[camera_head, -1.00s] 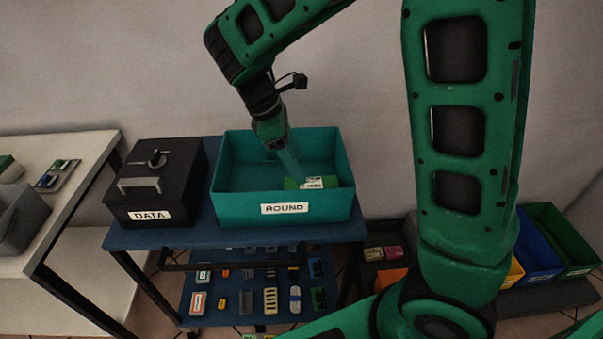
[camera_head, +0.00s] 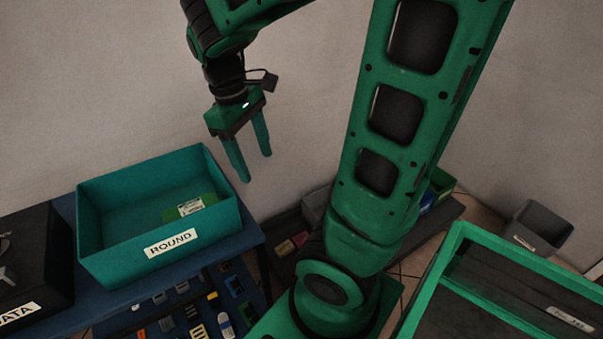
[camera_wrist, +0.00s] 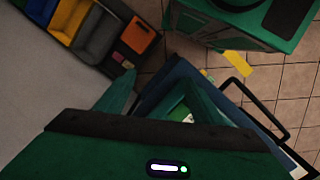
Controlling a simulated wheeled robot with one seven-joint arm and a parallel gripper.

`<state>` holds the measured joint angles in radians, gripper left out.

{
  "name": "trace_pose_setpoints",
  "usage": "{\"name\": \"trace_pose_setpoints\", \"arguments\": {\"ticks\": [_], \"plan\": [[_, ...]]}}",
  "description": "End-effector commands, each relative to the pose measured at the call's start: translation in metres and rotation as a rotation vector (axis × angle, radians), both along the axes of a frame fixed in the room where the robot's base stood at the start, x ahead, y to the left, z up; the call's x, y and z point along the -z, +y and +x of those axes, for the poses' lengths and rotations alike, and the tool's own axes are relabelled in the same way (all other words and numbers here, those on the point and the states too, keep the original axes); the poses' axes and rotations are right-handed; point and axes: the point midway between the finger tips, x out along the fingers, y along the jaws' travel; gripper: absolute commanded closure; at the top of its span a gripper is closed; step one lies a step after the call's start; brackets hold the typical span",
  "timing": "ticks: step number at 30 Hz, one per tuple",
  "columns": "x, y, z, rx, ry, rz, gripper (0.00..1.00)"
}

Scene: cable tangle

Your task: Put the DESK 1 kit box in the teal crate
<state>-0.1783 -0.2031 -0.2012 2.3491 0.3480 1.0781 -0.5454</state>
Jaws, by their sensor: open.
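The teal crate (camera_head: 108,258), labelled ROUND, stands on the blue top of a cart at the left in the head view. A green box with a white label (camera_head: 190,206) lies inside it against the right part of the floor; its lettering is too small to read now. My gripper (camera_head: 256,168) is open and empty, raised to the right of the crate and apart from it. In the wrist view, the fingers (camera_wrist: 156,92) are spread, with part of the cart (camera_wrist: 174,78) below them.
A black box labelled DATA (camera_head: 40,262) stands left of the crate. Several small items lie on the cart's lower shelf (camera_head: 215,305). A grey bin (camera_head: 540,226) is at the far right.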

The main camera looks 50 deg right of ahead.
Motion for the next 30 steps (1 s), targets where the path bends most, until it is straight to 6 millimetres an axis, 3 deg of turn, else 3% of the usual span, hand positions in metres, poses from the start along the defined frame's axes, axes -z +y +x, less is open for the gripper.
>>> {"name": "trace_pose_setpoints", "arguments": {"ticks": [1, 6, 12, 17, 30], "plan": [[-0.001, -0.013, -0.019, 0.11, -0.027, 0.011, 0.38], [0.002, -0.033, -0.073, 0.459, -0.098, 0.042, 0.38], [0.009, -0.038, -0.11, 0.72, -0.147, 0.066, 0.38], [0.011, -0.037, -0.119, 0.786, -0.158, 0.072, 0.38], [0.011, -0.037, -0.119, 0.785, -0.157, 0.071, 0.38]]}}
